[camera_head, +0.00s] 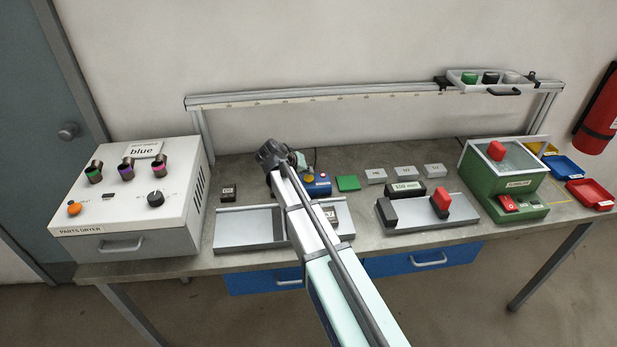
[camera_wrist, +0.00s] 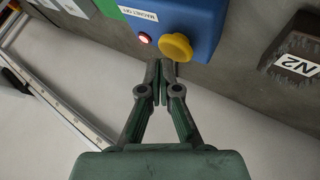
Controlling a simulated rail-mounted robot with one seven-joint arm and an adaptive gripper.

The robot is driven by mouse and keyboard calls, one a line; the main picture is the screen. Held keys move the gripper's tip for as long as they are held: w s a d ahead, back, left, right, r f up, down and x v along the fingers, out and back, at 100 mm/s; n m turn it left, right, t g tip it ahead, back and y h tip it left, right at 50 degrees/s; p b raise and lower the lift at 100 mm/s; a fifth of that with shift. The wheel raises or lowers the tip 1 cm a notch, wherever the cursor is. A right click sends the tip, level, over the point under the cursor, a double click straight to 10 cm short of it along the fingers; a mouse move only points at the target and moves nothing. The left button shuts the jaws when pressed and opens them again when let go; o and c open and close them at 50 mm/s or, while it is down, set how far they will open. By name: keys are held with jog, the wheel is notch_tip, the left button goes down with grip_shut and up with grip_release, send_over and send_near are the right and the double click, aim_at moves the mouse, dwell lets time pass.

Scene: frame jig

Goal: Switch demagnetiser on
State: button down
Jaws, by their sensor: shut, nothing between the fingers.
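A blue box (camera_wrist: 190,15) with a round yellow knob (camera_wrist: 176,47), a small lit red lamp (camera_wrist: 144,37) and a white label beginning "MAGNET" is at the top of the wrist view. The blue box also shows in the head view (camera_head: 318,188), partly behind my arm. I cannot confirm from its label that it is the demagnetiser. My gripper (camera_wrist: 161,68) is shut and empty, its fingertips just below the knob in the wrist view; I cannot tell whether they touch it. In the head view my arm mostly hides the gripper.
A dark block (camera_wrist: 297,58) marked N2 lies near the blue box. A grey tray (camera_head: 245,240) and a green block (camera_head: 348,183) lie on the bench.

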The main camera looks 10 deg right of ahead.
aim_at(307, 178)
jog(key=shift+r+p, duration=1)
jog(key=shift+r, duration=2.05)
